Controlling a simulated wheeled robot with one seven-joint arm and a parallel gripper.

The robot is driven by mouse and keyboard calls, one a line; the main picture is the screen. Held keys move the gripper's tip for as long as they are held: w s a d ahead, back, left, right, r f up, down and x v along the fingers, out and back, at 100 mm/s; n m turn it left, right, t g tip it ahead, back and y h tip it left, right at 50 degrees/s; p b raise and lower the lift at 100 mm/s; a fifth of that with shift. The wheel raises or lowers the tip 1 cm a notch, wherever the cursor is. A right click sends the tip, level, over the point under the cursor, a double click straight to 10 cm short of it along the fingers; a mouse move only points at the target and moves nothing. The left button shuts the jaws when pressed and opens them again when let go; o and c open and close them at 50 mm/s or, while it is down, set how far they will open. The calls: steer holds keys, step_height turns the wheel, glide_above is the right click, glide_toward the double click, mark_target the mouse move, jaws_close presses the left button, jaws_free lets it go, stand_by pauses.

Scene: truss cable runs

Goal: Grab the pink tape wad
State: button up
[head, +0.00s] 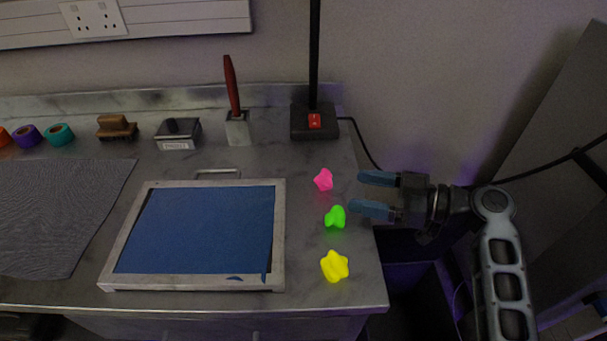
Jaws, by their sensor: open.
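The pink tape wad (323,180) lies on the grey counter, near its right side, as a small crumpled lump. My gripper (362,193) is open and empty, with its two blue fingers pointing left. It is to the right of the pink wad, around the counter's right edge, and apart from it. A green wad (335,217) lies just below the pink one in the picture, close to the lower finger. A yellow wad (334,266) lies nearer the front edge. My gripper's height above the counter is hard to tell.
A framed screen with a blue panel (195,230) lies left of the wads. A black lamp base (314,121) with a red switch stands behind the pink wad, its cable running right. A scraper (237,130), a block (178,134) and a brush (117,127) stand at the back.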

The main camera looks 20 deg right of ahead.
mark_target(325, 180)
steer(key=shift+r+p+x, duration=0.1)
steer(key=shift+p+x, duration=0.05)
steer(key=shift+x, duration=0.55)
steer(key=shift+r+p+x, duration=0.15)
steer(key=shift+x, duration=0.6)
steer(key=p+x, duration=0.1)
steer(key=x, duration=0.1)
steer(key=p+x, duration=0.1)
steer(key=x, duration=0.2)
steer(key=shift+w+d+r, duration=0.15)
steer(key=shift+w, duration=0.15)
steer(key=shift+w+a, duration=0.25)
steer(key=shift+w, duration=0.05)
steer(key=c, duration=1)
